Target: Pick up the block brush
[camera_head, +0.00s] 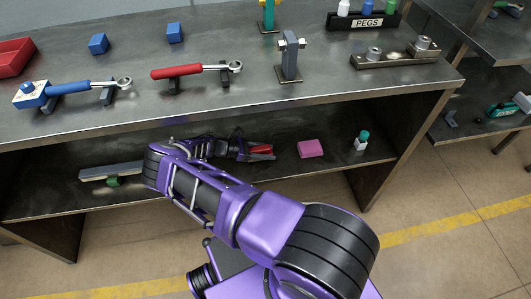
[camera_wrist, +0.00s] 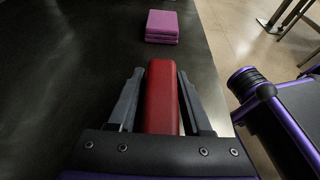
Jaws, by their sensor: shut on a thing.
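The block brush shows as a long red block (camera_wrist: 162,100) in the wrist view, with no bristles in sight. My gripper (camera_wrist: 160,76) is shut on it, one dark finger along each long side. The red end reaches slightly past the fingertips. In the head view my gripper (camera_head: 262,153) is at the lower shelf, and a small part of the red block (camera_head: 260,149) shows between its fingers. The underside of the block is hidden, so I cannot tell whether it touches the shelf.
A pink block stack (camera_head: 310,148) lies just beyond my gripper on the lower shelf (camera_head: 335,165). A teal-capped white bottle (camera_head: 362,140) stands farther right. A grey bar (camera_head: 108,171) lies at left. The upper bench top (camera_head: 205,105) overhangs my arm and holds tools.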

